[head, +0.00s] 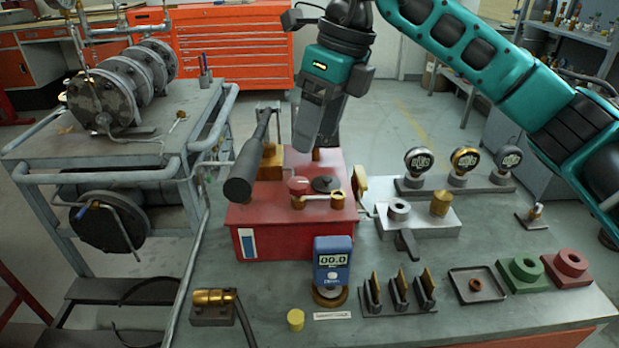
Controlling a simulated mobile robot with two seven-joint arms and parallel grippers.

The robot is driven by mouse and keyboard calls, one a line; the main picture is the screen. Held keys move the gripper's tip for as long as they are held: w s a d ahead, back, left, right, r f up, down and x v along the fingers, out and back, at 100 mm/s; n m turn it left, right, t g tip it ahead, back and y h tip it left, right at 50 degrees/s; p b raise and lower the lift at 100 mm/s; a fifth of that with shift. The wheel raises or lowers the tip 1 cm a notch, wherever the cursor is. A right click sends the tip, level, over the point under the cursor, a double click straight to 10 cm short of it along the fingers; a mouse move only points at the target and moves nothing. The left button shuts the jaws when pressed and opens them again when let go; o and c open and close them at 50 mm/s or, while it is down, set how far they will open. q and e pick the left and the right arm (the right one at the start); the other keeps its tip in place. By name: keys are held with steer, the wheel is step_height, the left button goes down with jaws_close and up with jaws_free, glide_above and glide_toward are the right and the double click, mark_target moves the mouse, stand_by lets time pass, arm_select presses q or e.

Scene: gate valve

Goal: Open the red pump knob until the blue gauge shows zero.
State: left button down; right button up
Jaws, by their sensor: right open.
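The red pump (290,228) is a red box on the grey bench. Its red knob (298,185) is a small round disc on top, beside a dark round cap (326,184) and brass fittings. The blue gauge (332,262) stands upright in front of the pump on a brass base, and its display reads 00.0. My right gripper (312,146) points down above the back of the pump top, behind the red knob and apart from it. It is open and holds nothing that I can see. Its fingertips are seen nearly edge-on. My left gripper is not in view.
A dark pump lever (242,174) slants up at the pump's left. Three dial gauges (464,161) stand on a rack at right. A valve block (415,216), several upright clips (398,291), a tray (478,285) and green and red blocks fill the bench. A cart (175,165) stands left.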

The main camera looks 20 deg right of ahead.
mark_target(299, 182)
steer(key=w+f+m+t, duration=0.1)
steer(key=f, duration=0.2)
steer(key=w+a+f+m+t+b, duration=0.1)
steer(key=f, duration=0.3)
steer(key=w+a+f+m+t, duration=0.1)
steer(key=f, duration=0.3)
steer(key=shift+w+h, duration=0.3)
